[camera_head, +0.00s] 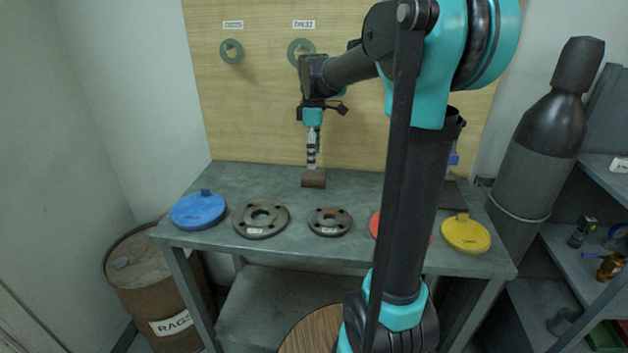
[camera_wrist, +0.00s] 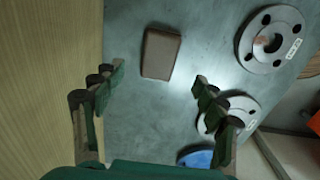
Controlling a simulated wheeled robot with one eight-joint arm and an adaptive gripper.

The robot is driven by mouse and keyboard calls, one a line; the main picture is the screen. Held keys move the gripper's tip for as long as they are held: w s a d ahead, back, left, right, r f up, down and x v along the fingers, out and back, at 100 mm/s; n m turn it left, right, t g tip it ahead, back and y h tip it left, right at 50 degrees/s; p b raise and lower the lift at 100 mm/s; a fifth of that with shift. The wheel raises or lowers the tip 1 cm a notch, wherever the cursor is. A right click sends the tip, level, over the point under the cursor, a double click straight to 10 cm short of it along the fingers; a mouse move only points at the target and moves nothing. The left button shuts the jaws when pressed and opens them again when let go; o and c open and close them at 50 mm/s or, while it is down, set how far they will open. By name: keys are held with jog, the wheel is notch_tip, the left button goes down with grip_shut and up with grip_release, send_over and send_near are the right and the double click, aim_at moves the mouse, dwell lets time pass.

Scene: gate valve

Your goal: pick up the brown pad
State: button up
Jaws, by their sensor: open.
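The brown pad (camera_head: 314,179) is a small block lying on the grey workbench, near its back edge in the head view. In the wrist view the brown pad (camera_wrist: 161,53) lies flat on the bench, beyond the fingertips and between their lines. My gripper (camera_head: 311,166) points down right above the pad in the head view. In the wrist view my gripper (camera_wrist: 158,82) has its two fingers spread wide with nothing between them. The gap between fingertips and pad is hard to judge.
On the workbench (camera_head: 360,180) stand a blue disc (camera_head: 199,210), two dark flanges (camera_head: 243,221) (camera_head: 329,231) and a yellow disc (camera_head: 466,234). A red disc (camera_head: 375,224) is partly hidden by my arm. A wooden backboard (camera_head: 245,105) rises close behind the pad.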

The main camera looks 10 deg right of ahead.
aim_at(314, 175)
jog(key=shift+f, duration=3.8)
jog(key=shift+c, duration=0.6)
jog(key=c, duration=1.1)
jog(key=shift+c, duration=0.2)
jog(key=shift+r, duration=0.1)
jog(key=shift+s+r, duration=0.15)
jog(key=shift+r, duration=0.2)
jog(key=r, duration=0.6)
jog(key=shift+s+a+r, duration=0.15)
jog(key=shift+s+r, duration=0.1)
jog(key=s+a, duration=0.3)
jog(key=s, duration=0.6)
jog(key=s+a, duration=0.3)
jog(key=s, duration=0.6)
jog(key=shift+f, duration=0.15)
